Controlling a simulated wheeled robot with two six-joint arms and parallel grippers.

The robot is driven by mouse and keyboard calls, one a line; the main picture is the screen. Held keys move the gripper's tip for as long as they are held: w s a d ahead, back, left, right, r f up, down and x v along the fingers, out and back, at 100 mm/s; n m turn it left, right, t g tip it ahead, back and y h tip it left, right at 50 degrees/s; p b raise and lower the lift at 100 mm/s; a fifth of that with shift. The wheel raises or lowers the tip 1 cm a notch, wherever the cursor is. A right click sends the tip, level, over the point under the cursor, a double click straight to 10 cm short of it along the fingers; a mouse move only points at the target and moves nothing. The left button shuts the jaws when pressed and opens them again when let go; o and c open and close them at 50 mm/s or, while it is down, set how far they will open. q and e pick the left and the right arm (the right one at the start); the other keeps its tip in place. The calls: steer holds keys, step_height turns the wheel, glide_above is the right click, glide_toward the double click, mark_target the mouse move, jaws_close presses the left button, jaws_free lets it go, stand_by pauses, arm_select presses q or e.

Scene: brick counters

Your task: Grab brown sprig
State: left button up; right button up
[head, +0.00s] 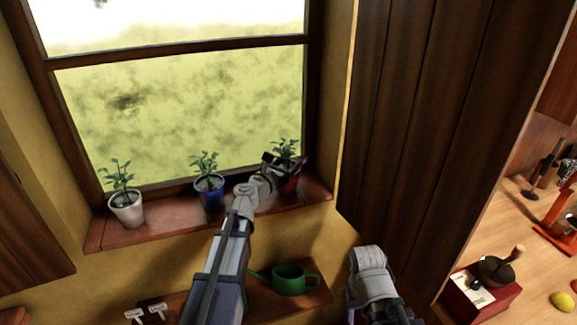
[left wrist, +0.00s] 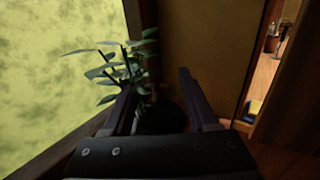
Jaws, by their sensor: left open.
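The brown sprig, a green-leaved plant (head: 287,147) in a reddish-brown pot (head: 291,184), stands at the right end of the windowsill. My left gripper (head: 284,163) is at this plant and partly covers it and its pot. In the left wrist view my left gripper (left wrist: 160,95) is open, with its two fingers apart. The leaves (left wrist: 118,70) show beside and above the left finger. The dark pot (left wrist: 163,115) shows between the fingers; whether they touch it I cannot tell. Part of my right arm shows at lower centre right, but its gripper is not seen.
A blue pot (head: 209,192) and a white pot (head: 127,210), each with a plant, stand further left on the sill (head: 165,220). A green watering can (head: 290,280) sits on a lower shelf. A dark wooden panel (head: 400,110) stands right of the window.

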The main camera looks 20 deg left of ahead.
arm_select(q)
steer(key=shift+w, duration=0.1)
steer(key=shift+c, duration=0.3)
jaws_close()
